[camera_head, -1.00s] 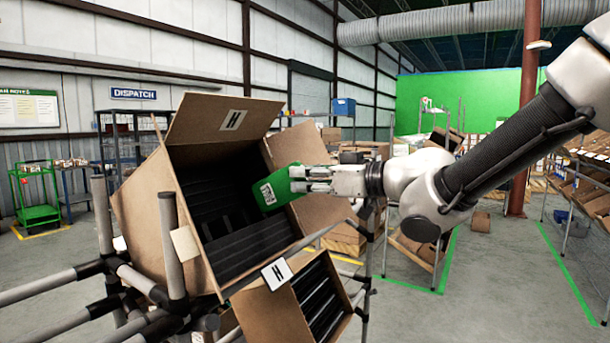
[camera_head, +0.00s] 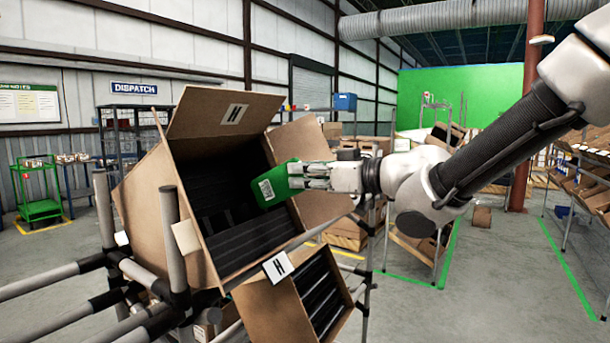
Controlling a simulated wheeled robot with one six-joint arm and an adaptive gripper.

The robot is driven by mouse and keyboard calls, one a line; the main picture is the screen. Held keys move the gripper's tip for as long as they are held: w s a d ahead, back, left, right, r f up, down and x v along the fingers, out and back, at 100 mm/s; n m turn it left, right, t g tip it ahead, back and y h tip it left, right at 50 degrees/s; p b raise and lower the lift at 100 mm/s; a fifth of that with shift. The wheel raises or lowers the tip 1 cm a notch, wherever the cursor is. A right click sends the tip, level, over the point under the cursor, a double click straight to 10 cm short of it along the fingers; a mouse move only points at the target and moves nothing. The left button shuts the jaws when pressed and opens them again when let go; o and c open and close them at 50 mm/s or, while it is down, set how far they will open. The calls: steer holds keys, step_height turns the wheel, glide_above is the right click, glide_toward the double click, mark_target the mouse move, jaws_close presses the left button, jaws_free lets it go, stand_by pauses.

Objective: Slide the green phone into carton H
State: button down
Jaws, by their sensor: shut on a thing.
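The green phone (camera_head: 270,188) has a white label and is tilted, at the right side of the mouth of carton H. My gripper (camera_head: 303,174) comes from the right and is shut on the phone's right end. Carton H (camera_head: 160,205) is a tilted brown carton with open flaps, its raised flap marked H. Dark ribbed slots show inside it. The phone overlaps the opening in the picture; whether its far end is inside the carton I cannot tell.
A smaller open carton (camera_head: 262,310) with an H tag and dark slots sits below. A pipe frame (camera_head: 170,235) stands at the left. Carton H's right flap (camera_head: 315,205) spreads below my gripper. A shelf of cartons (camera_head: 585,185) stands far right.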

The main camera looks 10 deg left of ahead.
mark_target(284, 184)
steer(key=shift+a, duration=0.1)
stand_by(0.3)
steer(key=shift+w+a+f, duration=0.25)
steer(key=shift+a+f, duration=0.05)
steer(key=shift+a, duration=0.2)
steer(key=shift+w+a+f, duration=0.2)
steer(key=shift+a+f, duration=0.1)
steer(key=shift+a, duration=0.15)
steer(key=shift+a, duration=0.1)
steer(key=shift+w+a+f, duration=0.25)
steer(key=shift+a+f, duration=0.1)
steer(key=shift+a, duration=0.2)
steer(key=shift+w+a+f, duration=0.25)
steer(key=shift+a+f, duration=0.05)
steer(key=shift+a, duration=0.2)
stand_by(0.4)
steer(key=shift+w+a+f, duration=0.3)
steer(key=shift+a+f, duration=0.25)
steer(key=shift+a, duration=0.2)
steer(key=shift+w+a+f, duration=0.3)
steer(key=shift+a+f, duration=0.2)
steer(key=shift+a, duration=0.2)
steer(key=shift+w+a+f, duration=0.3)
steer(key=shift+a+f, duration=0.25)
steer(key=shift+a, duration=0.2)
steer(key=shift+w+a+f, duration=0.2)
steer(key=shift+a+f, duration=0.1)
steer(key=shift+a, duration=0.25)
stand_by(0.6)
stand_by(0.3)
